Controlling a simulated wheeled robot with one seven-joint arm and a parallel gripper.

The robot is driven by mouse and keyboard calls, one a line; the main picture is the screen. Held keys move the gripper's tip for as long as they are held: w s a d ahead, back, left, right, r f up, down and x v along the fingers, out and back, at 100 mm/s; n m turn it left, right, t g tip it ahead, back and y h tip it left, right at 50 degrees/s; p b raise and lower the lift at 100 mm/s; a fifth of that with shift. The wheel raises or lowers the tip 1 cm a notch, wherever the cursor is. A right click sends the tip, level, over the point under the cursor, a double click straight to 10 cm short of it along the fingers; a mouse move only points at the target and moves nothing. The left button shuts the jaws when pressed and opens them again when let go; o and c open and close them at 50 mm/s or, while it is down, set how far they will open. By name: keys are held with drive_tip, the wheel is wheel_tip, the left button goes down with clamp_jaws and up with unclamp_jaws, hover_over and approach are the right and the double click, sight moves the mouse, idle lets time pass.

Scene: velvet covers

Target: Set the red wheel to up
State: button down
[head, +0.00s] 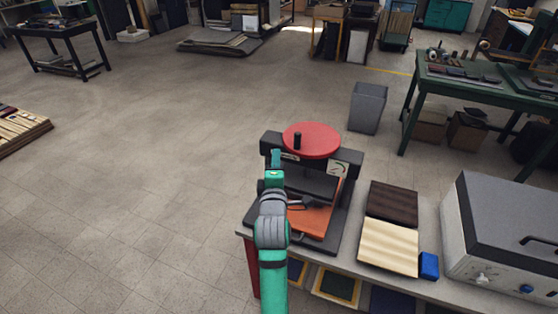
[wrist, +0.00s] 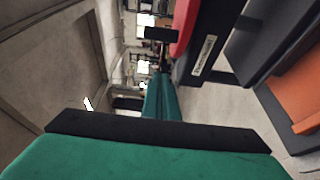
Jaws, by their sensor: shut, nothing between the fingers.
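The red wheel (head: 318,138) lies flat on top of a dark press (head: 350,165) on the table. A black upright knob (head: 297,141) stands near its left edge. My gripper (head: 275,154) is shut and empty, just left of the press and a little left of the knob in the head view. In the wrist view part of the red wheel (wrist: 183,25) and the black knob (wrist: 160,34) show beyond my teal fingers (wrist: 162,85). I see no contact between fingers and knob, though the depth gap is hard to judge.
An orange pad (head: 312,219) lies on the press bed, partly behind my arm. A dark board (head: 392,203), a pale board (head: 388,246), a blue block (head: 429,265) and a grey oven-like box (head: 510,225) stand to the right.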

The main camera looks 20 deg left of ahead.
sight(290, 148)
drive_tip(key=x, duration=0.7)
drive_tip(key=shift+d, duration=2.05)
drive_tip(key=shift+s+y, duration=0.15)
drive_tip(key=shift+y, duration=0.15)
drive_tip(key=shift+s+d+n+g+y, duration=0.1)
drive_tip(key=shift+d+n+g+y, duration=0.15)
drive_tip(key=shift+n+g+y, duration=0.05)
